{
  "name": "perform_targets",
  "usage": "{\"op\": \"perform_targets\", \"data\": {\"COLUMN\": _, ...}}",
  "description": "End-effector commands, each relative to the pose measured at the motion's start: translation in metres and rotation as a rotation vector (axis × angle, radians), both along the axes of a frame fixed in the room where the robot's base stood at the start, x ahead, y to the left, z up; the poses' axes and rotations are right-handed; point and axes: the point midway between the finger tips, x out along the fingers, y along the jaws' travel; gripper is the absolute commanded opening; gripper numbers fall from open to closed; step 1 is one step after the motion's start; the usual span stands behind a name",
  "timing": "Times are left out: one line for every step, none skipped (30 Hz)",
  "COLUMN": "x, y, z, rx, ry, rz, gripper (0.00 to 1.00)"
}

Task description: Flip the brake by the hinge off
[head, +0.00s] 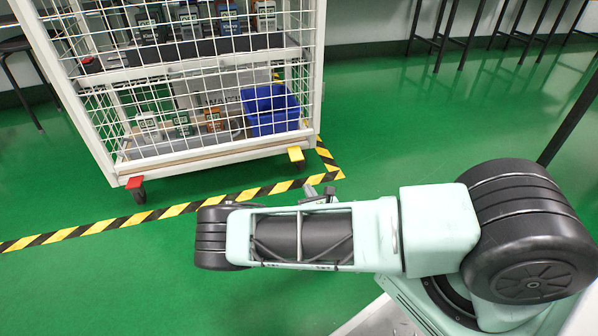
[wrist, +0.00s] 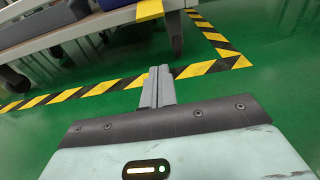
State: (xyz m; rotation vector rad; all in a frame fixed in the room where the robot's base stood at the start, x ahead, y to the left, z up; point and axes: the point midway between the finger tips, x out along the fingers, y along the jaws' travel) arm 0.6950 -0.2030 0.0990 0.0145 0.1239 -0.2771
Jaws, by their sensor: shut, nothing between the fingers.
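A yellow brake tab (head: 296,154) sticks out over the caster at the cart's right front corner. A red brake tab (head: 135,182) sits over the caster at the left front corner. I cannot tell from these frames which corner has the hinge. In the wrist view a yellow part (wrist: 174,32) hangs at the cart's lower edge, just beyond my fingertips. My gripper (head: 319,190) is shut and empty, mostly behind my arm in the head view. In the wrist view its fingers (wrist: 157,73) lie together, pointing at the floor tape near the yellow part, apart from it.
The white wire-mesh cart (head: 215,158) holds several handheld testers and a blue bin (head: 270,108). Yellow-black tape (head: 175,210) marks the green floor around it. Stool legs (head: 450,35) stand at the back right. The floor in front of the cart is clear.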

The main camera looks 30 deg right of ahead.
Motion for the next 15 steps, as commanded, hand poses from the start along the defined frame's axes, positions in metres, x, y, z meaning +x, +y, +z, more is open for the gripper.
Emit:
{"op": "perform_targets", "data": {"x": 0.0, "y": 0.0, "z": 0.0, "rx": 0.001, "ry": 0.0, "rz": 0.0, "gripper": 0.0}}
{"op": "perform_targets", "data": {"x": 0.0, "y": 0.0, "z": 0.001, "rx": 0.001, "ry": 0.001, "rz": -0.001, "gripper": 0.0}}
{"op": "perform_targets", "data": {"x": 0.0, "y": 0.0, "z": 0.001, "rx": 0.001, "ry": 0.001, "rz": -0.001, "gripper": 0.0}}
{"op": "perform_targets", "data": {"x": 0.0, "y": 0.0, "z": 0.0, "rx": 0.002, "ry": 0.0, "rz": -0.001, "gripper": 0.0}}
{"op": "perform_targets", "data": {"x": 0.0, "y": 0.0, "z": 0.0, "rx": 0.002, "ry": 0.0, "rz": -0.001, "gripper": 0.0}}
{"op": "perform_targets", "data": {"x": 0.001, "y": 0.0, "z": 0.0, "rx": 0.002, "ry": 0.0, "rz": -0.001, "gripper": 0.0}}
{"op": "perform_targets", "data": {"x": 0.002, "y": 0.0, "z": 0.0, "rx": 0.003, "ry": 0.0, "rz": -0.001, "gripper": 0.0}}
{"op": "perform_targets", "data": {"x": 0.003, "y": -0.001, "z": -0.001, "rx": 0.003, "ry": 0.0, "rz": -0.002, "gripper": 0.0}}
{"op": "perform_targets", "data": {"x": 0.006, "y": -0.002, "z": -0.001, "rx": 0.004, "ry": 0.0, "rz": -0.002, "gripper": 0.0}}
{"op": "perform_targets", "data": {"x": 0.008, "y": -0.003, "z": -0.002, "rx": 0.004, "ry": 0.0, "rz": -0.003, "gripper": 0.0}}
{"op": "perform_targets", "data": {"x": 0.012, "y": -0.004, "z": -0.003, "rx": 0.003, "ry": -0.001, "rz": -0.004, "gripper": 0.0}}
{"op": "perform_targets", "data": {"x": 0.017, "y": -0.006, "z": -0.004, "rx": 0.004, "ry": -0.001, "rz": -0.005, "gripper": 0.0}}
{"op": "perform_targets", "data": {"x": 0.022, "y": -0.007, "z": -0.005, "rx": 0.003, "ry": -0.001, "rz": -0.003, "gripper": 0.0}}
{"op": "perform_targets", "data": {"x": 0.027, "y": -0.009, "z": -0.005, "rx": 0.003, "ry": -0.001, "rz": -0.003, "gripper": 0.0}}
{"op": "perform_targets", "data": {"x": 0.035, "y": -0.011, "z": -0.007, "rx": 0.005, "ry": -0.002, "rz": -0.005, "gripper": 0.0}}
